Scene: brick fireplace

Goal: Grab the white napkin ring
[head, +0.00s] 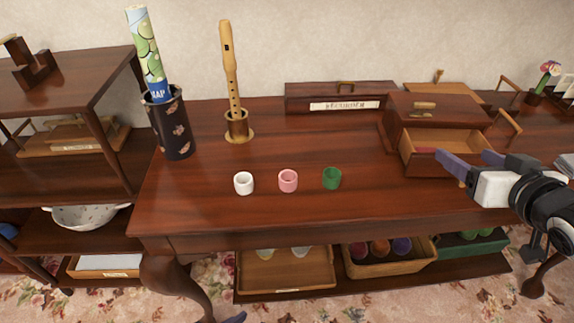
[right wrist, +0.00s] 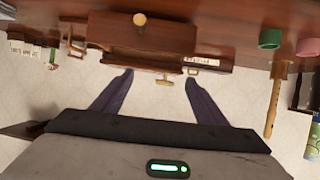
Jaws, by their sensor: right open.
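The white napkin ring (head: 243,183) stands on the wooden table (head: 290,215) near its front edge, leftmost in a row of three. It is out of the right wrist view. A pink ring (head: 288,181) and a green ring (head: 331,178) are to its right; these two also show in the right wrist view, pink (right wrist: 309,47) and green (right wrist: 272,39). My right gripper (head: 468,159) is open and empty, well right of the rings, in front of the open drawer; its fingers also show in the right wrist view (right wrist: 156,82). Of my left gripper, only a purple fingertip (head: 235,318) seems to show at the bottom edge.
A wooden box with an open drawer (head: 440,152) is at the right. A recorder in its stand (head: 232,95) and a dark cylinder (head: 168,125) holding a rolled map are behind the rings at left. A long labelled box (head: 340,94) is at the back. Tabletop around the rings is clear.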

